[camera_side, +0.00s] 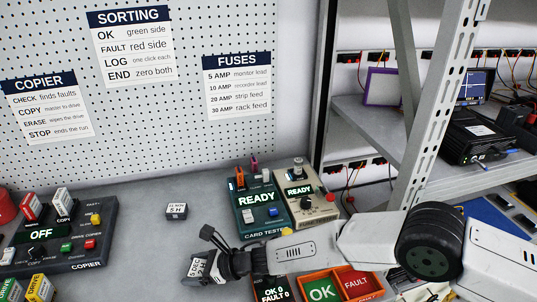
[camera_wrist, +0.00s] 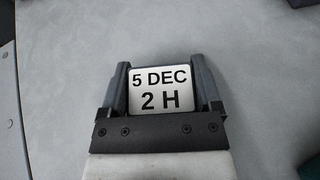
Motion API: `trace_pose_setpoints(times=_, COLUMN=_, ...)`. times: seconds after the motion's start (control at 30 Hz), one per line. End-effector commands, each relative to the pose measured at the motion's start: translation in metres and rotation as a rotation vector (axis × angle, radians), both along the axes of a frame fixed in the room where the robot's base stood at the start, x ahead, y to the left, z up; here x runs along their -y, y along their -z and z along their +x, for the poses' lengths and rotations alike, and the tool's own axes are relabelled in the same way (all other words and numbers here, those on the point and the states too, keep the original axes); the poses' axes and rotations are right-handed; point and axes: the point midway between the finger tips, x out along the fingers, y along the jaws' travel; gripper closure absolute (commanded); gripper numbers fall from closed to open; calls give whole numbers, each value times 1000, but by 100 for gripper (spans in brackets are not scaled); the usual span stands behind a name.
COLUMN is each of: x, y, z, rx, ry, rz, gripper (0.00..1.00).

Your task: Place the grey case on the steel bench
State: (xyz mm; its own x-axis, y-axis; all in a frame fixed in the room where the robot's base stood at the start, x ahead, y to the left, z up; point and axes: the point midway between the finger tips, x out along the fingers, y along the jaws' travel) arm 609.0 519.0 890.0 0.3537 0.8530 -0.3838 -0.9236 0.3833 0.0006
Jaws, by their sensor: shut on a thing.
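My gripper (camera_side: 207,262) is shut on a small grey case (camera_side: 196,269) with a white label. In the wrist view the case (camera_wrist: 160,90) sits between my two fingers, and its label reads "5 DEC 2 H". The steel bench (camera_side: 150,240) is the grey top running below the pegboard; its bare surface (camera_wrist: 255,60) also fills most of the wrist view. The held case is over the front middle of the bench. I cannot tell whether it touches the bench. A similar small case (camera_side: 176,211) labelled "5 H" stands on the bench farther back.
The copier (camera_side: 105,235) is at the left. The card tester (camera_side: 259,214) and a second tester reading "READY" (camera_side: 305,205) stand right of centre. OK and FAULT bins (camera_side: 322,290) lie under my arm. A rack upright (camera_side: 432,110) rises at the right. Bench around the back case is clear.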

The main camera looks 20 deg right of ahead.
Motion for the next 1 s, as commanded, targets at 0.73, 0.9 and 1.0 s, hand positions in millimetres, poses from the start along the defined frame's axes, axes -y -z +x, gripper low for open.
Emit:
trace_pose_setpoints(times=0.73, x=0, y=5, z=0, rx=0, ry=0, rz=0, gripper=0)
trace_pose_setpoints(times=0.9, x=0, y=4, z=0, rx=1, ry=0, rz=1, gripper=0)
trace_pose_setpoints(times=1.0, x=0, y=1, z=0, rx=1, ry=0, rz=1, gripper=0)
